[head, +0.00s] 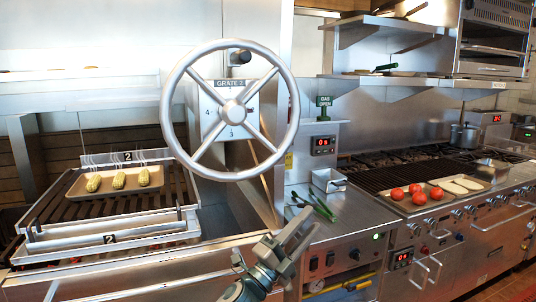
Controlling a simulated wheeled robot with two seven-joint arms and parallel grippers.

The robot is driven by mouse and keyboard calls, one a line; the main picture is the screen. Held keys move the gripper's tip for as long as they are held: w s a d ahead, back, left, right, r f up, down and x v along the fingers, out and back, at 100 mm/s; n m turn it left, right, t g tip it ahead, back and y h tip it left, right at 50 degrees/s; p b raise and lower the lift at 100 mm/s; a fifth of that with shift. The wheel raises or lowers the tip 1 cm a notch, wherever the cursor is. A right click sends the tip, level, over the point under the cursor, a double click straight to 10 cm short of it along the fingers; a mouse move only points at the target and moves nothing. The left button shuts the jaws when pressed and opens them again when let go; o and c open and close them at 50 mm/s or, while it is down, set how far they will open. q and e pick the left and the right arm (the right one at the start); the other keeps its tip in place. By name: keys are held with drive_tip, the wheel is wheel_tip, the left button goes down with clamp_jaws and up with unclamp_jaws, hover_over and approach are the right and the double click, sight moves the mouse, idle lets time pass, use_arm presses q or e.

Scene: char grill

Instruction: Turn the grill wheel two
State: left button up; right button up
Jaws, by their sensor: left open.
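The grill wheel (234,112) is a large metal ring with crossed spokes and a round hub, mounted upright in the middle of the head view. Behind it is a dial plate (213,97) marked "GRATE 2", with the numbers 4 and 3 showing; other marks are partly hidden by the spokes. My left gripper (298,232) is open below and to the right of the wheel, apart from its rim, with nothing seen between its fingers. My right gripper is not in view.
Left of the wheel is a grill grate (110,205) labelled 2, with a tray (75,187) of corn cobs. To the right are green-handled tongs (322,207), a metal container (329,181), and a range with a tray of tomatoes (397,194). A shelf (380,77) hangs above.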

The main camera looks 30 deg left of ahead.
use_arm(q)
drive_tip(key=s+d+r+m+g+h, duration=0.2)
drive_tip(key=s+r+m+g+h, duration=0.3)
drive_tip(key=r+m, duration=0.55)
drive_tip(key=s+d+r+m+g+h, duration=0.35)
drive_tip(key=r+m+g, duration=0.25)
drive_tip(key=r+m, duration=0.45)
drive_tip(key=s+d+r+m+g+h, duration=0.25)
drive_tip(key=s+r+m+g, duration=0.45)
drive_tip(key=m, duration=0.6)
drive_tip(key=s+a+r+m+t+y, duration=0.1)
drive_tip(key=s+a+r+t+y, duration=0.1)
drive_tip(key=a, duration=0.5)
drive_tip(key=s+a+r+m+t+y, duration=0.1)
drive_tip(key=s+a+r+t+y, duration=0.2)
drive_tip(key=a+r+y, duration=0.4)
drive_tip(key=s+a+r+m+t+y, duration=0.1)
drive_tip(key=s+a+r+t+y, duration=0.1)
drive_tip(key=a+r+t+y, duration=0.3)
drive_tip(key=a, duration=0.4)
drive_tip(key=shift+s+r+p, duration=0.15)
drive_tip(key=shift+s+p, duration=0.2)
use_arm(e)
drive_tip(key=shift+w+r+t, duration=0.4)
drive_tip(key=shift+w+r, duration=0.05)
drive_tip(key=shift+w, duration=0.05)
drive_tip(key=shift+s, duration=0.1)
